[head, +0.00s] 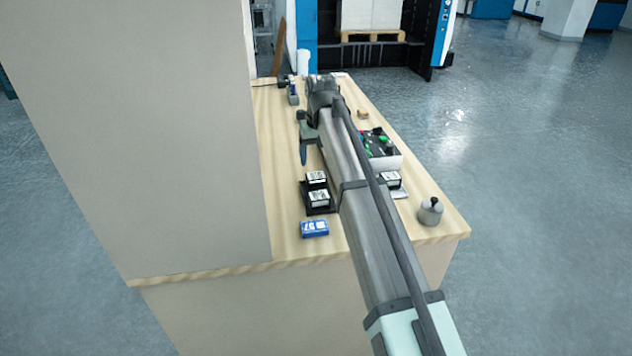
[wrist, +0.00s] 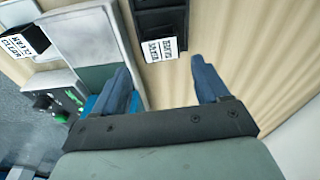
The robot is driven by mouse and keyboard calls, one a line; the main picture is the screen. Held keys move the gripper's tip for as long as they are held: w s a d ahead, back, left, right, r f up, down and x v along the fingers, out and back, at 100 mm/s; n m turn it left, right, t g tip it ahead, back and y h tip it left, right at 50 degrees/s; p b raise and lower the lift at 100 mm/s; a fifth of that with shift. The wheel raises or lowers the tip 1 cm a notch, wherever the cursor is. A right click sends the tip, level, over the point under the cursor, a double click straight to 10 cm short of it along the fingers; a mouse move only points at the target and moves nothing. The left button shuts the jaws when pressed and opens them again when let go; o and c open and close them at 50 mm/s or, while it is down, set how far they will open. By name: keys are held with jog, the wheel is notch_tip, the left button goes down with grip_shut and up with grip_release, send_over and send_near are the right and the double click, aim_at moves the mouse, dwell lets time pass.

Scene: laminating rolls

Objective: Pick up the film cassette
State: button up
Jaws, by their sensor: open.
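Black box-shaped cassettes with white printed labels stand on the wooden table. Two sit in a dark tray (head: 309,206) at the near left: a rear cassette (head: 316,177) and a front cassette (head: 319,198). Another labelled cassette (head: 391,179) is right of my arm. In the wrist view, one labelled cassette (wrist: 160,48) lies beyond the fingertips, across the gap between them, and another (wrist: 22,41) is at the upper left. My gripper (wrist: 160,62) is open, with nothing between its blue fingers. In the head view my gripper (head: 303,155) is behind the tray, partly hidden by my arm.
A control box (head: 385,160) with green buttons is right of my arm. A blue box (head: 314,228) lies at the table's near edge, and a metal weight (head: 430,211) stands at the right. A tall beige panel (head: 150,130) borders the table's left.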

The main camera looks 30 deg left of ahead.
aim_at(316, 176)
jog(key=shift+w+a+f, duration=0.15)
jog(key=shift+f, duration=1.15)
jog(key=shift+w+a+f, duration=0.1)
jog(key=shift+a+f, duration=0.1)
jog(key=shift+f, duration=1.1)
jog(key=shift+w+a+f, duration=0.15)
jog(key=shift+f, duration=1.15)
jog(key=c, duration=0.9)
